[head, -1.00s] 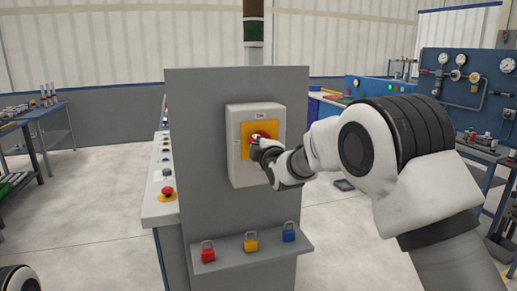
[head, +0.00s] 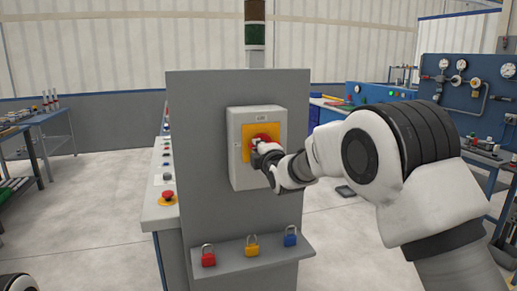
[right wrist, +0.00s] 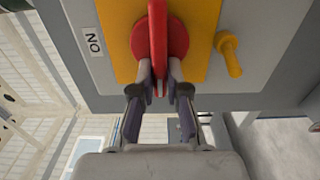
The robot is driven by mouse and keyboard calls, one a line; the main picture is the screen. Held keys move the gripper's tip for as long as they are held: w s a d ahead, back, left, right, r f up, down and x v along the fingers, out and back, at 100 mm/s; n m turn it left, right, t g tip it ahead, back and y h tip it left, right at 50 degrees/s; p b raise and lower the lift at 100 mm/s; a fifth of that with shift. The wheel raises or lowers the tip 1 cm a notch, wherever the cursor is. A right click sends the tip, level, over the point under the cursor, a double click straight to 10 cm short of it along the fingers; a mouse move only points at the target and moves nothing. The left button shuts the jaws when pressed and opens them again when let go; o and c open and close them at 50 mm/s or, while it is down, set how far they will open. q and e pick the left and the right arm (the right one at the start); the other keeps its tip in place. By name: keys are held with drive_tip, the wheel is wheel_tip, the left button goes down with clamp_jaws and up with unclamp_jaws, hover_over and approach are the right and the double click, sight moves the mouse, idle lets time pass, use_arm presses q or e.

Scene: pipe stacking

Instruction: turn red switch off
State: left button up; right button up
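The red switch (head: 264,133) sits on a yellow plate on the grey-white switch box (head: 240,175), mounted on a grey panel. In the right wrist view, the red handle (right wrist: 158,35) points straight down the picture, with an ON label (right wrist: 92,41) to its left. My right gripper (right wrist: 161,82) has its two fingertips close on either side of the handle's near end and looks shut on it. In the head view the right gripper (head: 262,153) covers the lower part of the switch. My left gripper is out of view; only a bit of my left arm shows at bottom left.
A shelf (head: 258,262) below the box holds red (head: 208,258), yellow (head: 252,249) and blue (head: 290,239) padlocks. A yellow tab (right wrist: 229,55) sticks out beside the switch. A console with a red button (head: 167,196) stands left of the panel.

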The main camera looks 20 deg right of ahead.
drive_tip(key=o, duration=0.4)
drive_tip(key=s, duration=1.2)
drive_tip(key=shift+d+f, duration=0.1)
drive_tip(key=shift+d, duration=0.05)
